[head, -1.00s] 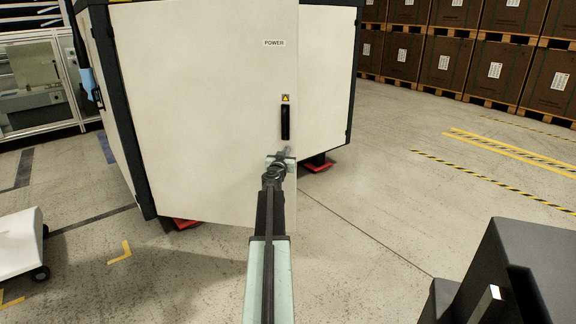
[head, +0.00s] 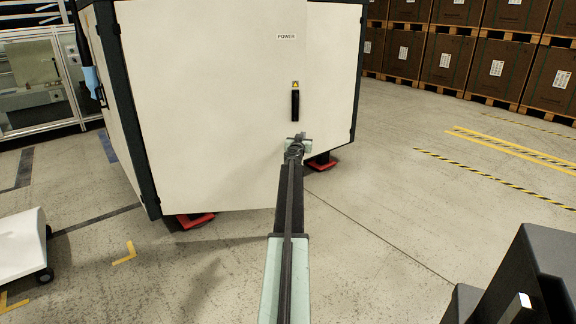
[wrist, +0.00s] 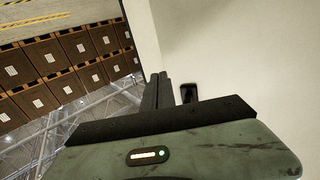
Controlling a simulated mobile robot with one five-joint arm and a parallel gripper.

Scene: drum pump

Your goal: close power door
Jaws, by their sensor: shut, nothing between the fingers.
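The power door (head: 220,95) is the large cream panel on the front of the cabinet, with a POWER label near its right edge. In the head view it looks nearly flush with the cabinet; I cannot tell whether a small gap is left. Its black handle (head: 295,102) sits near that edge under a yellow warning sticker. My gripper (head: 297,139) is shut and empty, just below the handle at the door's lower right. In the wrist view my fingers (wrist: 160,78) are together beside the cream panel, left of a dark part that looks like the handle (wrist: 181,72). Contact is unclear.
The cabinet's cream panel (head: 335,75) continues right of the door. Red feet (head: 194,220) stand under the cabinet. A white wheeled unit (head: 20,245) is at left. Stacked brown boxes (head: 495,65) line the back right. The floor at right is mostly open.

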